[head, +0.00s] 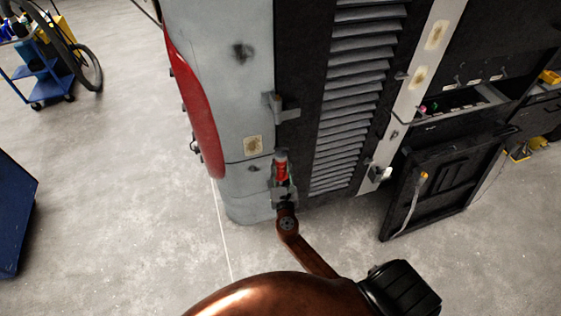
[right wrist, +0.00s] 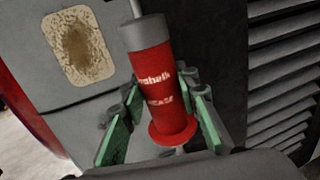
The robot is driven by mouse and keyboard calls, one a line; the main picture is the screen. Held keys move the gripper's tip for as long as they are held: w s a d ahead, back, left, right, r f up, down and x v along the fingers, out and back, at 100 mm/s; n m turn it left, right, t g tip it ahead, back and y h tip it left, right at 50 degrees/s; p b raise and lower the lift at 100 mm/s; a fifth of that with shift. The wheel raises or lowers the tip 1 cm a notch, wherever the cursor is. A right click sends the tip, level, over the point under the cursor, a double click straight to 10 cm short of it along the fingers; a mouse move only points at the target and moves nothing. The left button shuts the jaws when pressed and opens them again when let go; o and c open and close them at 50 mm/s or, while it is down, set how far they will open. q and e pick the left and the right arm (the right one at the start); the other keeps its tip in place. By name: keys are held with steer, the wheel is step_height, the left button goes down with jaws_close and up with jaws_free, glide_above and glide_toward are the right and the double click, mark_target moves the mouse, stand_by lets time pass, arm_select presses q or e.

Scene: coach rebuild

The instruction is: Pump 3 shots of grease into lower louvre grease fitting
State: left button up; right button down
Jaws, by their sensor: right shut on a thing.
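A red grease gun (head: 281,170) with a grey cap stands roughly upright against the edge of the louvred panel (head: 350,95). My right gripper (head: 284,188) is around its lower body. In the right wrist view the red barrel (right wrist: 160,90) with white lettering sits between the green finger pads of my right gripper (right wrist: 163,112). A thin grey rod rises from its cap and leaves the top of that view. I cannot make out a grease fitting or whether the rod touches one. My left gripper is not in view.
A grey hinge bracket (head: 278,104) juts out above the gun. A black flap (head: 430,193) hangs open at the right below a compartment (head: 455,106). The floor at left is mostly clear.

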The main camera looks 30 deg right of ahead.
steer(key=shift+s+d+p+v, duration=0.1)
steer(key=shift+d+v, duration=0.05)
steer(key=shift+v, duration=0.65)
steer(key=shift+s+d+p+v, duration=0.1)
steer(key=shift+d+v, duration=0.05)
steer(key=shift+v, duration=0.65)
steer(key=shift+s+d+p+v, duration=0.1)
steer(key=shift+d+v, duration=0.1)
steer(key=shift+v, duration=0.55)
steer(key=shift+r, duration=0.1)
